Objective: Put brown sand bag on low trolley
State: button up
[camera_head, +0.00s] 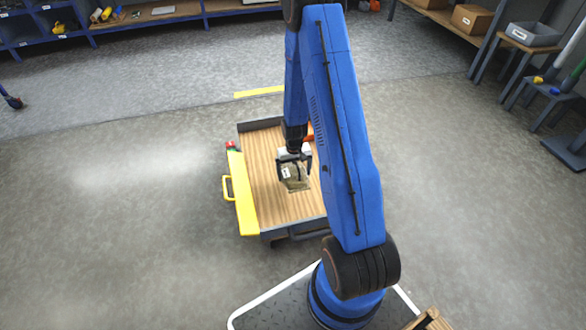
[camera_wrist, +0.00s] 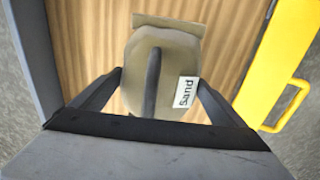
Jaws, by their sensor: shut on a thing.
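The brown sand bag (camera_head: 297,183) is in my gripper (camera_head: 294,168), over the wooden deck of the low trolley (camera_head: 264,192). In the wrist view the bag (camera_wrist: 176,55) is tan with a dark strap across its middle and a white label reading "Sand". My gripper (camera_wrist: 155,88) is shut on it, with one finger on each side. The trolley deck (camera_wrist: 85,30) lies beneath the bag. I cannot tell whether the bag touches the deck.
A yellow side panel with a handle (camera_head: 242,195) runs along the trolley's left side. A red and an orange item sit at the trolley's edges, the orange one partly hidden by my arm. Shelves (camera_head: 150,18) stand at the back. The grey floor around the trolley is clear.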

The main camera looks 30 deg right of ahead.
jog(key=shift+f, duration=3.45)
jog(key=shift+f, duration=0.1)
jog(key=o, duration=1.7)
jog(key=shift+o, duration=0.2)
